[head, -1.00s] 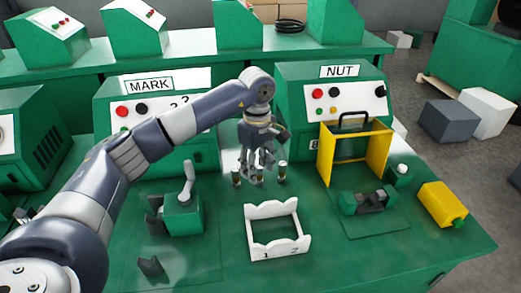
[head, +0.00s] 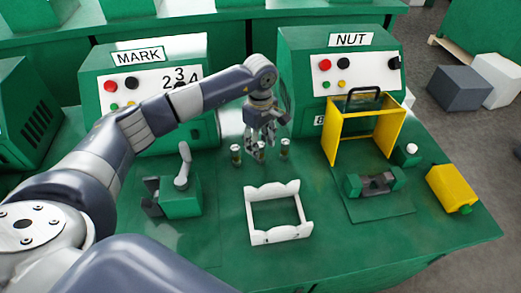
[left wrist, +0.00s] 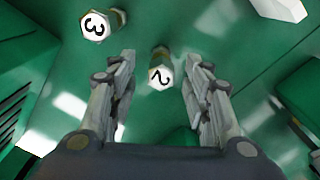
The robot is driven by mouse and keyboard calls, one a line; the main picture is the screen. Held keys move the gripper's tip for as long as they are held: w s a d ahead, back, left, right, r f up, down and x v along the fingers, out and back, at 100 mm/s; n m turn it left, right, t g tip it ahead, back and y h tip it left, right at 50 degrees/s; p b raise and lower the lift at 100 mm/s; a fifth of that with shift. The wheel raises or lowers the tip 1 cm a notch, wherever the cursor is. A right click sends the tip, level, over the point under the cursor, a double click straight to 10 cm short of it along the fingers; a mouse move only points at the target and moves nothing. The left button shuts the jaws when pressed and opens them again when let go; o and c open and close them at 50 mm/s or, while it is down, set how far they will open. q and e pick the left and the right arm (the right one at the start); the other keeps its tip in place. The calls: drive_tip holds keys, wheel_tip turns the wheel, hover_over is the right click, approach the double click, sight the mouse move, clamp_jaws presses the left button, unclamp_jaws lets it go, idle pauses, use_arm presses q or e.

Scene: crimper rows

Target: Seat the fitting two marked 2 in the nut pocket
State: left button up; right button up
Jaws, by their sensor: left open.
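Three small dark fittings with brass bands and pale tops stand in a row on the green bench. My right gripper is not in view.
A yellow guard frame (head: 400,140) with a black handle stands behind the fixture. A white rack (head: 277,239) lies in front of the row. A lever press (head: 182,203) is at left, before the MARK machine (head: 140,80). A yellow block (head: 450,187) lies at right.

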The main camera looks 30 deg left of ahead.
sight(260, 160)
use_arm(q)
drive_tip(key=shift+f+p, duration=0.3)
drive_tip(key=shift+f, duration=1.4)
clamp_jaws()
